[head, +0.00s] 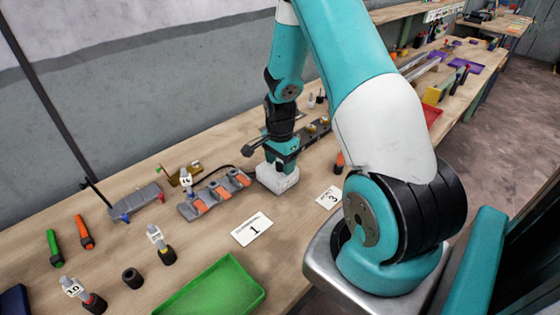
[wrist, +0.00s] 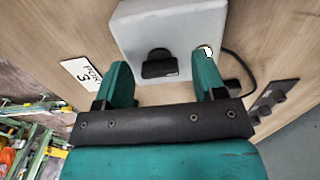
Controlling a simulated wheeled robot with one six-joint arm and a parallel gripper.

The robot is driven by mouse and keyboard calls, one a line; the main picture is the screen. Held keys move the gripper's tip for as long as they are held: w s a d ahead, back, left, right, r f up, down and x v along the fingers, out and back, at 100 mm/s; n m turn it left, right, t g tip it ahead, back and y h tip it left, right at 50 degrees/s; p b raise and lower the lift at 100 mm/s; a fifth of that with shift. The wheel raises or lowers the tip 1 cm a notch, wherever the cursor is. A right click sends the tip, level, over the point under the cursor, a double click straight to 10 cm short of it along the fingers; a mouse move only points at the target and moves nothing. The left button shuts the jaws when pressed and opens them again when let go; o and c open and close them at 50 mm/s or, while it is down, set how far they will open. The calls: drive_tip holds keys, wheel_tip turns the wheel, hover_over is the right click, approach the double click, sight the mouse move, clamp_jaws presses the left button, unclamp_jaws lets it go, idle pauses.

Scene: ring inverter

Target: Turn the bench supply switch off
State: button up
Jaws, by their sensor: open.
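The bench supply appears to be the pale grey-white box (head: 277,179) on the bench, under my gripper (head: 282,160). In the wrist view the box (wrist: 146,30) fills the upper middle, and a black switch-like part (wrist: 160,68) sticks out of its face. A small white and black part (wrist: 207,50) shows by the right fingertip. My gripper (wrist: 161,78) is open, with one teal finger on each side of the black part and nothing held. I cannot tell whether the fingers touch the box, or which position the switch is in.
A card marked 1 (head: 252,229) and a card marked 3 (head: 329,197) lie nearby. A grey fixture with orange parts (head: 187,212) stands to the left. A green tray (head: 212,291) is at the front. A dark cable (wrist: 237,66) runs beside the box.

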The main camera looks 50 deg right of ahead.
drive_tip(key=c, duration=0.9)
drive_tip(key=shift+c, duration=0.2)
drive_tip(key=shift+n, duration=0.3)
drive_tip(key=n, duration=0.3)
drive_tip(key=shift+n+b, duration=0.4)
drive_tip(key=n, duration=0.4)
drive_tip(key=shift+n+b, duration=0.3)
drive_tip(key=n, duration=0.4)
drive_tip(key=shift+n+b, duration=0.4)
drive_tip(key=shift+n, duration=2)
